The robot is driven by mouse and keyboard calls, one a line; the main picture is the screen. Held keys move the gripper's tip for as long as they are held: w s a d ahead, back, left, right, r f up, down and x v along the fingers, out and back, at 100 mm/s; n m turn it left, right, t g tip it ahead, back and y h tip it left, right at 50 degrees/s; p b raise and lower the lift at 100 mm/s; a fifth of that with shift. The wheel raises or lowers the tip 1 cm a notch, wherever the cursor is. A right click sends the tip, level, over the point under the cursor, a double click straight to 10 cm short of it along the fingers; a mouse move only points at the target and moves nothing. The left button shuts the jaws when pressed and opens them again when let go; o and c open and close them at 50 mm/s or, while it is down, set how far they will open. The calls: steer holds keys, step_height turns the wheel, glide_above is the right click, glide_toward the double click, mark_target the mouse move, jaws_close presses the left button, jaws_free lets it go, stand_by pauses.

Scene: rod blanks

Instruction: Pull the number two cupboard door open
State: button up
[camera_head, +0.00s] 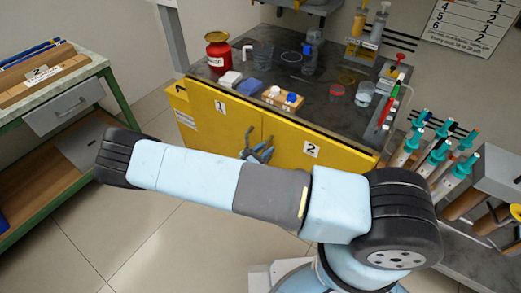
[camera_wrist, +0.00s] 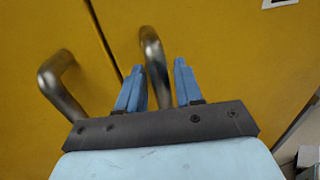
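The yellow number two cupboard door (camera_head: 290,140) is the right-hand one, marked with a white "2" label (camera_head: 311,150). It looks shut, level with the number one door (camera_head: 215,115). My gripper (camera_head: 260,153) is at the door fronts near the seam. In the wrist view, the door two handle (camera_wrist: 150,45), a bent metal bar, runs down between the two blue fingers of my gripper (camera_wrist: 159,72). The handle's lower end is hidden behind my gripper. The door one handle (camera_wrist: 52,78) is left of the fingers.
The dark worktop (camera_head: 320,100) above the doors carries a red can (camera_head: 218,50), beakers and small containers. A rack of teal-topped tubes (camera_head: 440,155) stands right. A green-framed bench (camera_head: 105,75) is at left. Open tiled floor (camera_head: 130,230) lies before the cupboard.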

jaws_close()
